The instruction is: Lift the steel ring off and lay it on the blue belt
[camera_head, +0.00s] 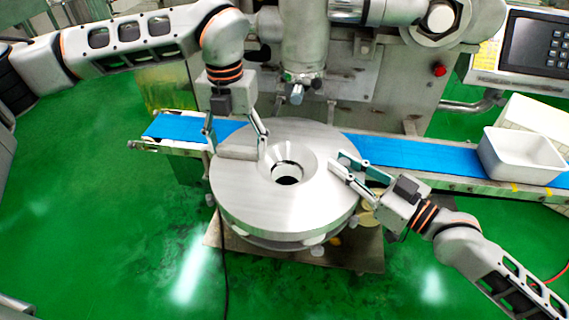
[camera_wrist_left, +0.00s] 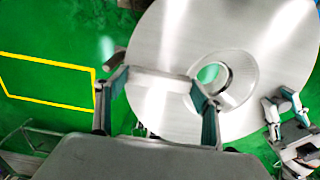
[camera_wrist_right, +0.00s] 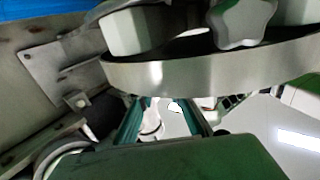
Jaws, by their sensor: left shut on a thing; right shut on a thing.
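The steel ring (camera_head: 240,195) is a wide, flat brushed disc with a funnel-like central hole, lying about level above a knobbed base. My left gripper (camera_head: 237,150) is shut on a raised grey bar at the ring's far left; the bar also shows between its fingers in the left wrist view (camera_wrist_left: 160,85). My right gripper (camera_head: 340,165) is shut at the ring's right side, though exactly what lies between its fingers is hard to see. The right wrist view shows the ring's rim (camera_wrist_right: 200,75) close up. The blue belt (camera_head: 420,155) runs behind the ring, partly hidden by it.
A white bin (camera_head: 522,155) stands on the belt's right end. The machine's steel nozzle (camera_head: 303,50) hangs behind and above the ring. White knobs (camera_head: 318,251) sit below the rim. A control panel (camera_head: 530,45) is at the far right. The green floor is open at left.

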